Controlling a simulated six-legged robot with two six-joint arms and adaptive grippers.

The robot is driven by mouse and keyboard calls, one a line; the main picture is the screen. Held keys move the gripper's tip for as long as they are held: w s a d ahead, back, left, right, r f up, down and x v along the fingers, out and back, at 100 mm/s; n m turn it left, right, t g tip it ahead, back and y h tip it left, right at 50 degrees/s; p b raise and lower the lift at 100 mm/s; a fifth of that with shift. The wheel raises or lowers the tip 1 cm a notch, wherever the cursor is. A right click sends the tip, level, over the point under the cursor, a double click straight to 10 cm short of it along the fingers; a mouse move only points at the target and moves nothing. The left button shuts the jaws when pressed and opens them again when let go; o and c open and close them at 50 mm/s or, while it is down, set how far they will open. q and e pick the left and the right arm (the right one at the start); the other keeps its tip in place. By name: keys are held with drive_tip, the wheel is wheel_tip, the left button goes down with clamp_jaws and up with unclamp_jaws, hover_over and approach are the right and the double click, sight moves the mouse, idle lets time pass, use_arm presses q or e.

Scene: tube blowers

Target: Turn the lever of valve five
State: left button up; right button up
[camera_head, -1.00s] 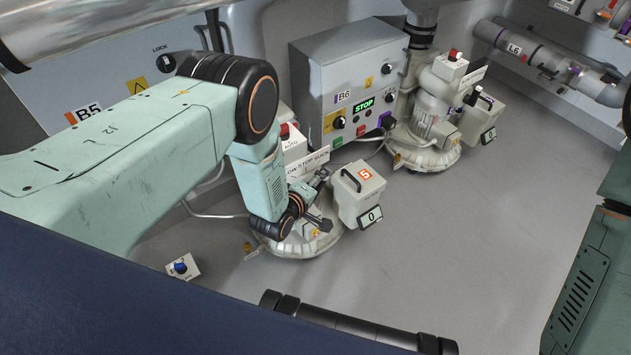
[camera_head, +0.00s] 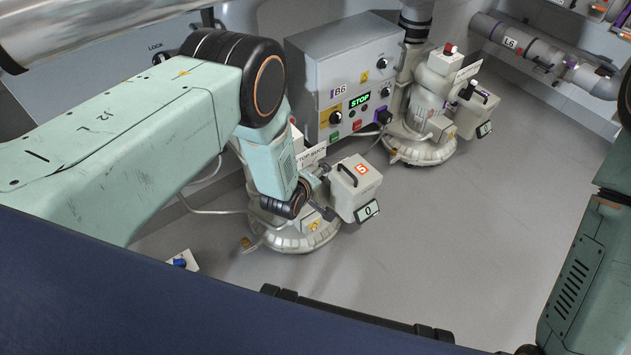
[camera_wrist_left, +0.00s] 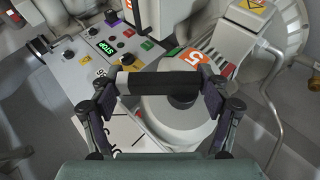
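Valve five is a pale round unit (camera_head: 290,238) on the floor. Beside it is a white box (camera_head: 356,184) with an orange 5, a black handle and a display (camera_head: 367,211) reading 0. My left gripper (camera_head: 326,203) is low over the valve, against the box's left side in the picture. In the left wrist view, a dark bar with a white left part (camera_wrist_left: 165,83), seemingly the lever, spans the gap between the widely spread fingers (camera_wrist_left: 160,95). Firm contact is not clear. A pale dome (camera_wrist_left: 180,120) lies below. My right gripper is out of view.
A grey control box B6 (camera_head: 310,60), with a green STOP display, stands behind valve five. Another valve unit (camera_head: 425,135) stands farther back right. A small white box with a blue knob (camera_head: 182,261) lies at lower left. Open floor (camera_head: 470,230) is to the right.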

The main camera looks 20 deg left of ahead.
use_arm(q)
drive_tip(key=o, duration=0.4)
drive_tip(key=shift+w+r, duration=0.15)
drive_tip(key=shift+w, duration=0.1)
drive_tip(key=shift+s, duration=0.15)
drive_tip(key=shift+s, duration=0.1)
drive_tip(key=v, duration=1.1)
drive_tip(key=shift+s+r, duration=0.25)
drive_tip(key=shift+r, duration=0.05)
drive_tip(key=shift+x, duration=6)
drive_tip(key=shift+s+f, duration=0.1)
drive_tip(key=shift+f, duration=0.05)
